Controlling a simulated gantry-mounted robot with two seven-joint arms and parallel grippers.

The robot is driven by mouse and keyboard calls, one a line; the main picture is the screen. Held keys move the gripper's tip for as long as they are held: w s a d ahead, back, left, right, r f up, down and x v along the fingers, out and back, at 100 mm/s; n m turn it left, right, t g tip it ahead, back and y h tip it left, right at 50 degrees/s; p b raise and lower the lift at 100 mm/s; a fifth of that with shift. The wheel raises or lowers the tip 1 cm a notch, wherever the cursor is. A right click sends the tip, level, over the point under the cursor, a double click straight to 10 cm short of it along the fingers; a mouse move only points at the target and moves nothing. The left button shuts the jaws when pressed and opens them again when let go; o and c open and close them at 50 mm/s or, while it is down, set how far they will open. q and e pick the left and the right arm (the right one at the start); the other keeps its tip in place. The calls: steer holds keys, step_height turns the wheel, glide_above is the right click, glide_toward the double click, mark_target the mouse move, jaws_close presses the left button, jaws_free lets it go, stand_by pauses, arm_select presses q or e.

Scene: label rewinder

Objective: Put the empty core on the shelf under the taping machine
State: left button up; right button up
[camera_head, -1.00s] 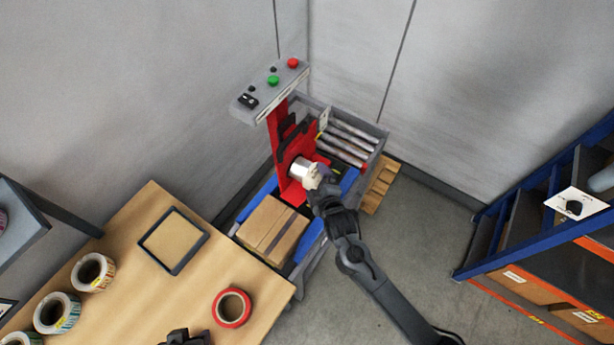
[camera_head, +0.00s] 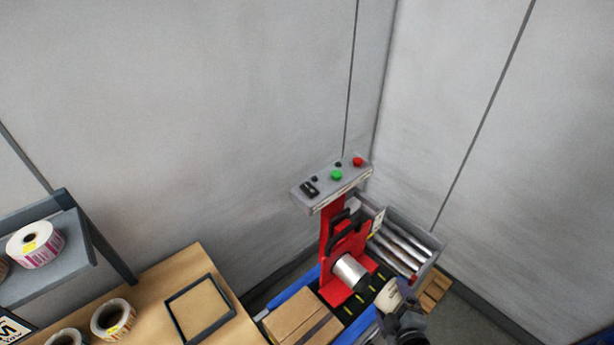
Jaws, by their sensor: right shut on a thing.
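The taping machine (camera_head: 334,237) is a red upright with a grey control head, standing over the conveyor. A silver cylinder (camera_head: 350,272) sticks out from its red plate with nothing around it. My right gripper (camera_head: 399,304) is at the lower right of this cylinder, apart from it, and is shut on the pale beige empty core (camera_head: 390,295). My fingers and wrist partly hide the core. The shelf under the machine is not visible from this angle. My left gripper is out of view.
A carton (camera_head: 297,318) sits on the blue-sided conveyor in front of the machine. Grey rollers (camera_head: 402,251) lie behind it. A wooden table (camera_head: 170,278) at left holds a black-framed tray (camera_head: 200,308) and label rolls (camera_head: 113,318). Grey walls close the corner.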

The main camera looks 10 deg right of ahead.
steer(key=s+a+r+p, duration=0.1)
steer(key=a+r+p, duration=0.1)
steer(key=r+p, duration=0.4)
steer(key=s+a+r+p, duration=0.1)
steer(key=a+r+p, duration=0.1)
steer(key=r+p, duration=0.5)
steer(key=shift+s+r+n+y, duration=0.15)
steer(key=shift+s+n+y, duration=0.15)
steer(key=shift+s, duration=0.1)
